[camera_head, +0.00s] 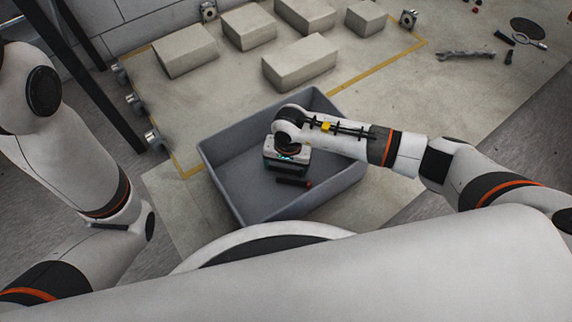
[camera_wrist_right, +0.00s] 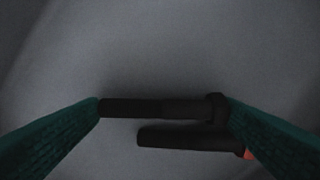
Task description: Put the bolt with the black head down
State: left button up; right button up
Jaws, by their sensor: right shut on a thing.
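My right gripper (camera_head: 286,160) points down inside the grey bin; its fingertips are hidden in the head view. In the right wrist view, its two green-lined fingers are shut on the bolt with the black head (camera_wrist_right: 160,108), which lies crosswise between them, with its wider head at the right finger. A second dark bolt with a red head (camera_wrist_right: 190,137) lies just beside it and also shows on the bin floor in the head view (camera_head: 293,182). Whether the held bolt touches the bin floor I cannot tell. My left gripper is out of view.
The grey bin (camera_head: 218,174) stands on a pale mat, its walls around my right gripper. Several grey blocks (camera_head: 299,62) stand behind it. A wrench (camera_head: 466,54) and other small parts lie at the far right. Metal fittings (camera_head: 153,139) line the left edge.

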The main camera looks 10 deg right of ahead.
aim_at(288, 170)
jog(key=o, duration=1)
notch_tip(288, 170, up, 12)
jog(key=p, duration=0.8)
jog(key=shift+s+d+r, duration=0.15)
jog(key=shift+d, duration=0.15)
